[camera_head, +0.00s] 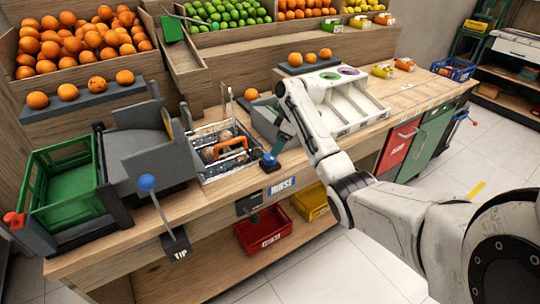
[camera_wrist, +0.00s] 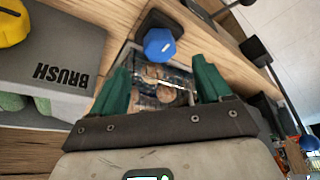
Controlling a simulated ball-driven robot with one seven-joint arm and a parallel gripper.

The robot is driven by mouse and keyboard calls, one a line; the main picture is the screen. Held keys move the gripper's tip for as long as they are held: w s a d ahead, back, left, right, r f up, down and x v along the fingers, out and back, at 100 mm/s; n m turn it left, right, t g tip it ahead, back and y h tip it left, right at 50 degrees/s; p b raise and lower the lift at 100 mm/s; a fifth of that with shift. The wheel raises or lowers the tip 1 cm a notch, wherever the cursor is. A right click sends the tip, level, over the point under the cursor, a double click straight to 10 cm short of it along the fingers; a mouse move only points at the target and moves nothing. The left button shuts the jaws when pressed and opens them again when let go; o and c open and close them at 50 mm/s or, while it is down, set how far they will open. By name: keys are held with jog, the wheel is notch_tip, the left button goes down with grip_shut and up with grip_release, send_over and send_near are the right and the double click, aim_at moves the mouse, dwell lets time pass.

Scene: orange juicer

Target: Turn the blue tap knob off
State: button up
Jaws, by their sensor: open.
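The blue tap knob (camera_head: 269,160) stands on a dark base at the front edge of the counter, beside the sink. In the wrist view the faceted blue knob (camera_wrist: 159,43) lies just beyond the fingertips, roughly between them. My gripper (camera_wrist: 163,62) has two green fingers spread wide with nothing held. In the head view my gripper (camera_head: 277,142) reaches down close to the knob; its fingers partly overlap the counter edge there, and I cannot tell whether they touch the knob.
A grey block marked BRUSH (camera_wrist: 60,72) lies left in the wrist view. A lever with a blue ball (camera_head: 147,183) stands at front left. A RINSE label (camera_head: 283,187) is below the counter edge.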

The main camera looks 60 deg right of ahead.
aim_at(271, 157)
jog(key=x, duration=0.7)
jog(key=shift+c, duration=0.2)
jog(key=c, duration=1)
